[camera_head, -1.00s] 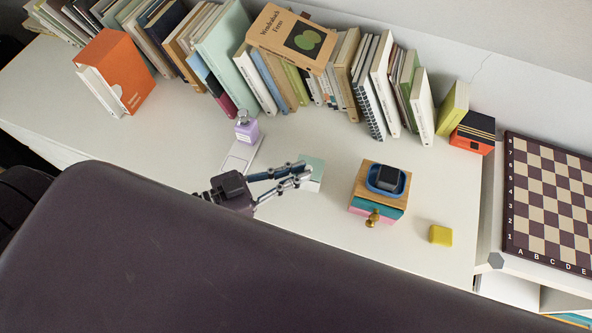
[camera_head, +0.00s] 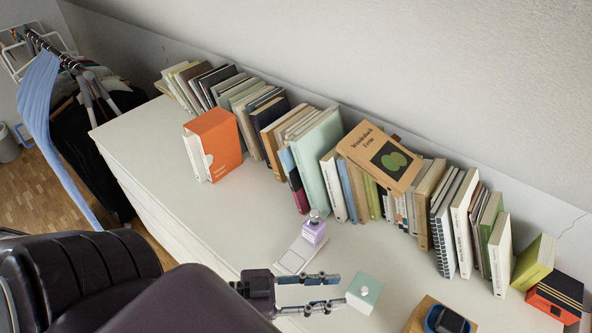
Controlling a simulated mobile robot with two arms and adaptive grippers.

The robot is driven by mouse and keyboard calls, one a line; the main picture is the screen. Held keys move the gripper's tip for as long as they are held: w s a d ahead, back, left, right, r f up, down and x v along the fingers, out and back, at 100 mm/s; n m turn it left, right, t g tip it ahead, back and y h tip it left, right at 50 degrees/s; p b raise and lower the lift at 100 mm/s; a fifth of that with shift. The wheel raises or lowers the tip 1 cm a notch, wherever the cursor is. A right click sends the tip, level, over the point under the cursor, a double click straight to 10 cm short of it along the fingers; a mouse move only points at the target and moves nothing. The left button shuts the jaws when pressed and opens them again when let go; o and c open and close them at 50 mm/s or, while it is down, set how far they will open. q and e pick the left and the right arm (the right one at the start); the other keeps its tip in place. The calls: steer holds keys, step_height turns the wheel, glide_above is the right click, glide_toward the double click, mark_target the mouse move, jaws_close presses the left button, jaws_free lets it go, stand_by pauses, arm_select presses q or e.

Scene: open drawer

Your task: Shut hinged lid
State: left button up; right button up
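My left gripper (camera_head: 338,291) is open, its two fingers pointing right with a gap between them. Its fingertips are close to the left side of a small mint-green box (camera_head: 372,283) with a pale round knob on top; I cannot tell whether they touch it. No lid standing open can be made out on this box. A wooden-topped box (camera_head: 418,316) with a blue dish and dark item is cut off at the bottom edge. My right gripper is not in view.
A purple bottle (camera_head: 314,230) stands by a flat white piece (camera_head: 294,258) just behind the gripper. A row of books (camera_head: 322,160) lines the wall, with an orange box (camera_head: 219,139) at left. The white top (camera_head: 150,140) is clear at left.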

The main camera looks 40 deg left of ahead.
arm_select(q)
steer(key=shift+v, duration=3.5)
steer(key=shift+s+a, duration=0.1)
